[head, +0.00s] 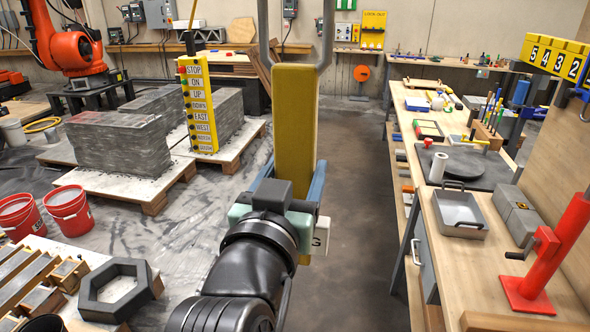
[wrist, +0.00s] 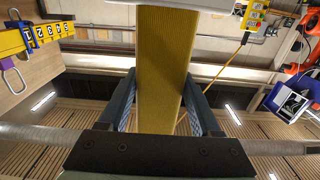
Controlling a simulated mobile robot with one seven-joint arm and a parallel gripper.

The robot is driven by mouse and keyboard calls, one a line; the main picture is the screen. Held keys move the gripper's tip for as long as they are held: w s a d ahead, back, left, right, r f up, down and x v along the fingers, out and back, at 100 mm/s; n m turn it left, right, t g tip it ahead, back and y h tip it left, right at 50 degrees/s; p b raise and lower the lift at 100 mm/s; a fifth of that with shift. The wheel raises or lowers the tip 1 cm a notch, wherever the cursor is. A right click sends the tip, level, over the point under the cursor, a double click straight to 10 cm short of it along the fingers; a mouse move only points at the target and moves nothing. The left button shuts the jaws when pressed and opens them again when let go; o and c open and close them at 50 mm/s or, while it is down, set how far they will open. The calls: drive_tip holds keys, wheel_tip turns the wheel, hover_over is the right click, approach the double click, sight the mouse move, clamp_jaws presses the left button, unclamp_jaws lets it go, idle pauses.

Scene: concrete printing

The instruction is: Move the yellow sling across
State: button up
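The yellow sling (head: 303,125) is a wide flat strap hanging upright from a grey metal loop (head: 324,40) in the head view. Its lower part is partly hidden behind my gripper (head: 291,172). In the wrist view the sling (wrist: 165,55) runs down the middle, with one finger of my gripper (wrist: 160,85) on each side. The fingers look spread, with a gap between the pads and the sling's edges nearer the palm. I cannot tell whether the fingertips touch it.
A yellow pendant (head: 198,105) with direction labels hangs at left, before grey printed blocks (head: 118,140) on pallets. Red buckets (head: 68,210) stand at far left. A workbench (head: 450,205) with a red press (head: 548,255) lines the right. The floor aisle (head: 358,200) between is clear.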

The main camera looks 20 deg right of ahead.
clamp_jaws()
drive_tip(key=shift+r, duration=0.1)
drive_tip(key=shift+r, duration=0.15)
